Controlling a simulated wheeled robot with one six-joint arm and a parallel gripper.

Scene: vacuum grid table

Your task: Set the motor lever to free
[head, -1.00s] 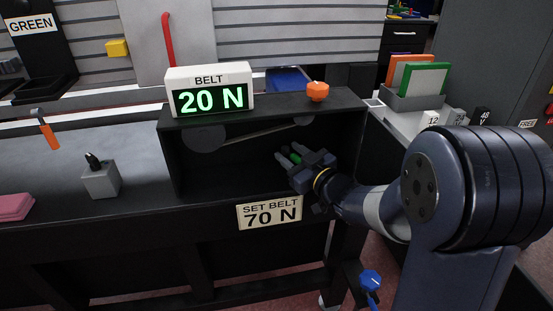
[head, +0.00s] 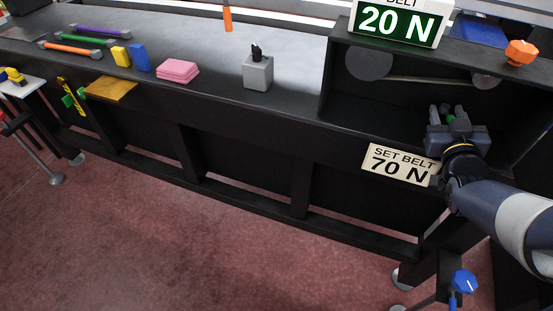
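My gripper (head: 447,116) is at the right, in front of the open black belt box (head: 345,108), its fingers pointing toward the box's inside. A small green piece shows between the fingers; I cannot tell whether it is held or lies behind them. In the box are a larger grey pulley (head: 369,65), a smaller one (head: 484,80) and a thin belt (head: 428,79). No lever marked motor or free can be made out. A blue knob (head: 464,282) on a stem stands low at the bottom right. An orange knob (head: 521,52) sits on top of the box.
The display (head: 397,22) reads 20 N; a sign (head: 400,164) reads SET BELT 70 N. A grey block (head: 258,72) with a dark peg, pink pads (head: 177,71), yellow and blue blocks and coloured-handled tools lie along the bench (head: 215,45). The red floor (head: 190,240) in front is clear.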

